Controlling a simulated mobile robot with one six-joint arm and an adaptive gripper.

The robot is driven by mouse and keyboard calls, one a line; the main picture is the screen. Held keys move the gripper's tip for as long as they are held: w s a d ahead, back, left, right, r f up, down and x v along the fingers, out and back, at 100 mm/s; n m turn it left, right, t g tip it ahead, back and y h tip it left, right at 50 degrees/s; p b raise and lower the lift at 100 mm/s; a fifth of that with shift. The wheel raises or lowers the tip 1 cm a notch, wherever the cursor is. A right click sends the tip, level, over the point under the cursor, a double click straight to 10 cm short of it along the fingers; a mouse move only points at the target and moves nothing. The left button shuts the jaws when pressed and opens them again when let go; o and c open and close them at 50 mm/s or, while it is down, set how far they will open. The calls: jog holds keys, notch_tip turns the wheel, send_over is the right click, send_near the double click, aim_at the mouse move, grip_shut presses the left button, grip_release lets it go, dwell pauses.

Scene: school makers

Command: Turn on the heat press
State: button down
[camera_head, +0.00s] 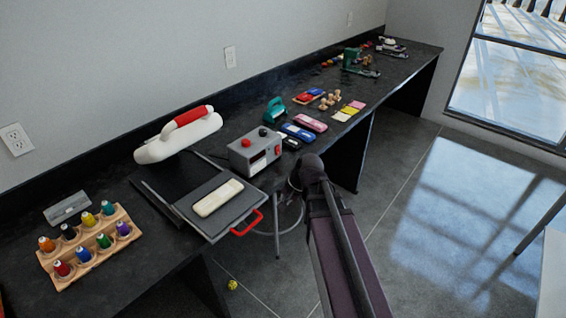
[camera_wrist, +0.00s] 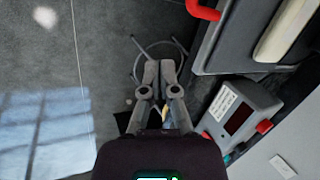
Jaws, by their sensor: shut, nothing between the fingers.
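The heat press has a white upper part (camera_head: 178,137) with a red grip, raised open, and a dark grey lower plate (camera_head: 190,204) with a red front handle (camera_head: 247,222). A cream pad (camera_head: 217,198) lies on the plate. Right of it stands the grey control box (camera_head: 250,160) with a dark display and red and dark knobs. In the wrist view the box (camera_wrist: 228,108) is right of my gripper (camera_wrist: 159,64), with a red knob (camera_wrist: 264,126) on its side. My gripper is shut and empty, over the floor beside the counter's front edge, apart from the box.
A wooden rack of coloured spools (camera_head: 88,247) is at the left of the black counter. Pink and blue pads (camera_head: 310,122) and a teal tool (camera_head: 274,110) lie beyond the box. A stool (camera_head: 278,232) stands under my arm.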

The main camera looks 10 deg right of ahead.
aim_at(278, 153)
jog(key=w+d+f+m+t+y+b, duration=0.3)
jog(key=w+d+m+t+y+b, duration=0.2)
jog(key=w+m+b, duration=0.55)
jog(key=w+d+m+t+b, duration=0.5)
jog(key=w+d+m, duration=0.3)
jog(key=d+m, duration=0.2)
jog(key=shift+d+r+m+t, duration=0.35)
jog(key=shift+d+m+t, duration=0.05)
jog(key=shift+m+t, duration=0.15)
jog(key=shift+a, duration=0.1)
jog(key=b+x, duration=0.2)
jog(key=x, duration=1.2)
jog(key=shift+s+a, duration=0.1)
